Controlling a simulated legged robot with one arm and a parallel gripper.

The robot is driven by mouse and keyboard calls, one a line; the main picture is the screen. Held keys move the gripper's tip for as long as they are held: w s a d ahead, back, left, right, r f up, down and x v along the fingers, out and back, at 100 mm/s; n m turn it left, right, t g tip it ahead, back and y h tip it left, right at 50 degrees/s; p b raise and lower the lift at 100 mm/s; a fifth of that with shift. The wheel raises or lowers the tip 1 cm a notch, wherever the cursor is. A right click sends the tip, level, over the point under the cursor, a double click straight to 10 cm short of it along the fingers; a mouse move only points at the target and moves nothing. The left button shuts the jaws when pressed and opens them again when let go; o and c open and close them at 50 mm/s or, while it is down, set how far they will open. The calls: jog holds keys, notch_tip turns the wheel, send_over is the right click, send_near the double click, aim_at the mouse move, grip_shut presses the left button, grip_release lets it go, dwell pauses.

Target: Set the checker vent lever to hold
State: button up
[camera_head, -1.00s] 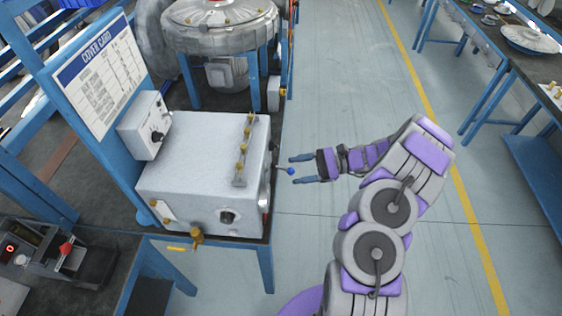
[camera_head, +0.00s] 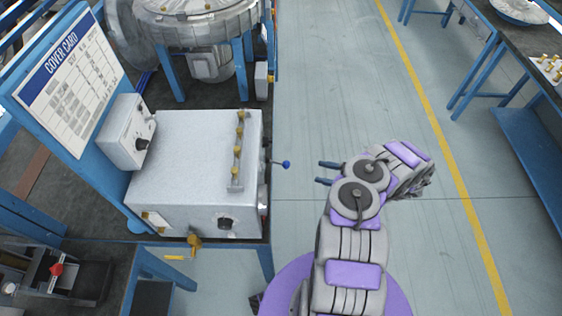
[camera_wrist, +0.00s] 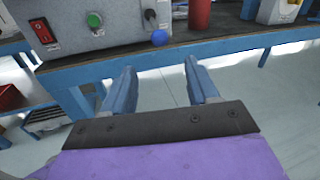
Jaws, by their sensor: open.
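The checker is a pale grey box (camera_head: 195,165) on the bench. Its vent lever (camera_head: 285,164) sticks out from the right side and ends in a blue ball. In the wrist view the blue ball (camera_wrist: 159,37) hangs in front of the box side, ahead of my fingers. My gripper (camera_head: 326,173) is open and empty, to the right of the ball and apart from it. In the wrist view my gripper (camera_wrist: 160,84) shows its two blue fingers spread, with the ball beyond them and roughly between them. The lever's position markings are not readable.
A green button (camera_wrist: 95,19) and a red switch (camera_wrist: 43,31) sit on the box side. A brass valve (camera_head: 194,243) is at the box's front. The blue bench edge (camera_wrist: 200,50) runs below the ball.

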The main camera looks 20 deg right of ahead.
aim_at(282, 164)
jog(key=b+x, duration=0.2)
jog(key=x, duration=1.4)
jog(key=shift+b, duration=0.35)
jog(key=shift+d, duration=0.1)
grip_shut()
